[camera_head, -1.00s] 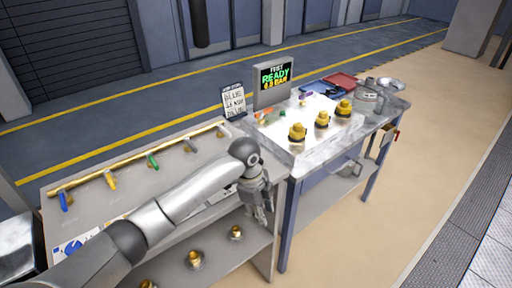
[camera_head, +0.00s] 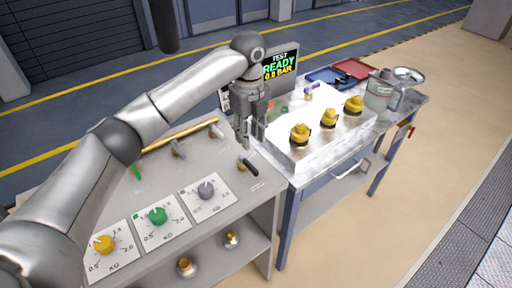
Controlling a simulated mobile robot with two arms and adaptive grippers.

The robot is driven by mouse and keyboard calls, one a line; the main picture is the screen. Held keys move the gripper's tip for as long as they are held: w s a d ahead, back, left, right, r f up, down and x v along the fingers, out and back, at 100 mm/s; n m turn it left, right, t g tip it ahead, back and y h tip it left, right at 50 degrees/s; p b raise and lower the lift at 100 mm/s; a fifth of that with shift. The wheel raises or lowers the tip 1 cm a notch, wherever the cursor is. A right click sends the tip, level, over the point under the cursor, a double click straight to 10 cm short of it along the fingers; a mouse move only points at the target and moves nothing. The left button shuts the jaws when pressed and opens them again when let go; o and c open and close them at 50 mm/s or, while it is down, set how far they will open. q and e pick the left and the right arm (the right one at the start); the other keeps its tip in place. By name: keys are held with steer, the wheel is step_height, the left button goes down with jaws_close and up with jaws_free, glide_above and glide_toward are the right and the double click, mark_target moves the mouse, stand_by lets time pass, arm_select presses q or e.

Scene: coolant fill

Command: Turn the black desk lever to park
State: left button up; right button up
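The black desk lever (camera_head: 251,169) sits near the right end of the grey desk, on a small brass-coloured pivot. Its handle points toward the lower right of the picture. My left gripper (camera_head: 252,146) points down just above and behind the lever, apart from it as far as I can see. Its fingers look spread with nothing between them. Any park marking by the lever is not readable. My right gripper is not in view.
Yellow, green and grey dials (camera_head: 157,216) line the desk front. A brass rail (camera_head: 180,135) with small levers runs behind. To the right, a bench carries yellow-capped fittings (camera_head: 300,134), a screen (camera_head: 280,66) reading READY, trays (camera_head: 353,69) and a metal can (camera_head: 379,88).

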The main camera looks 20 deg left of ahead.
arm_select(q)
steer(key=p, duration=0.2)
glide_above(250, 164)
steer(key=f, duration=0.5)
steer(key=shift+s+f, duration=0.2)
steer(key=shift+s, duration=0.05)
steer(key=f, duration=0.3)
steer(key=shift+w, duration=0.2)
steer(key=shift+f, duration=0.9)
steer(key=c, duration=0.5)
jaws_close()
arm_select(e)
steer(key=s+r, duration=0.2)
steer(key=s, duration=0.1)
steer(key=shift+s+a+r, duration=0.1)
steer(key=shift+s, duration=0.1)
